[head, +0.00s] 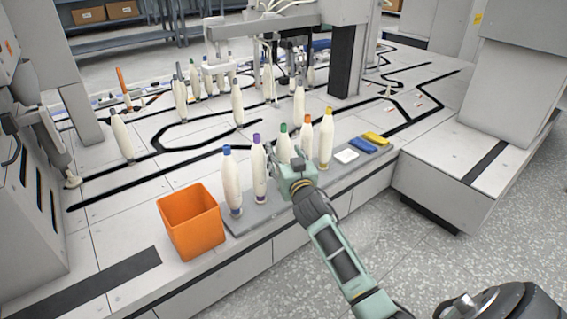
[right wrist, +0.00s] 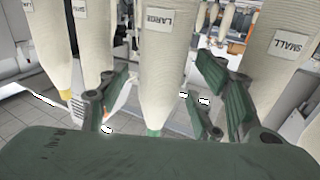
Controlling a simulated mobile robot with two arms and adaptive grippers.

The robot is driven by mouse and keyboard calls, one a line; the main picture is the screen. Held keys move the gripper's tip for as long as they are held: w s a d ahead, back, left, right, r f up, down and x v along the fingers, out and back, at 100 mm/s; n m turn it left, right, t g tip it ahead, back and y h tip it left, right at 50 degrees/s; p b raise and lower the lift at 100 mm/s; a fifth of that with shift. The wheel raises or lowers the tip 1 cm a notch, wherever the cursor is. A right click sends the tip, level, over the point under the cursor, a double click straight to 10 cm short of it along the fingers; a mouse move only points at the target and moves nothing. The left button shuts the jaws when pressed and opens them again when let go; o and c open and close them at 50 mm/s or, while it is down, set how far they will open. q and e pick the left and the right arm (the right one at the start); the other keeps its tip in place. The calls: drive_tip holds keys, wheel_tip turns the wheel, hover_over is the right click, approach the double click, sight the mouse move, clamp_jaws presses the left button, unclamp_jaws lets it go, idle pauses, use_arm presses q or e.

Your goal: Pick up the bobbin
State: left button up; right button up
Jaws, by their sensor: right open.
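Several cream bobbins with coloured tips stand upright in a row on a grey tray (head: 243,223). From left to right they are the blue-tipped bobbin (head: 231,185), the purple-tipped bobbin (head: 259,172), the green-tipped bobbin (head: 284,150), the orange-tipped bobbin (head: 307,138) and the yellow-tipped bobbin (head: 326,145). My right gripper (head: 284,166) is open at the green-tipped bobbin, hiding its lower part. In the right wrist view, the green-tipped bobbin (right wrist: 163,70), labelled LARGE, stands between the spread fingers (right wrist: 160,100). Contact cannot be told. My left gripper is out of view.
An orange bin (head: 190,222) stands left of the tray. White, blue (head: 362,145) and yellow blocks lie at the tray's right end. More bobbins (head: 122,137) stand on the track table behind. Neighbouring bobbins stand close on both sides of my right gripper.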

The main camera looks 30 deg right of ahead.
drive_tip(key=shift+w+d, duration=0.2)
drive_tip(key=shift+w, duration=0.4)
drive_tip(key=shift+c, duration=0.6)
drive_tip(key=c, duration=1.1)
drive_tip(key=shift+c, duration=0.6)
drive_tip(key=shift+r, duration=0.15)
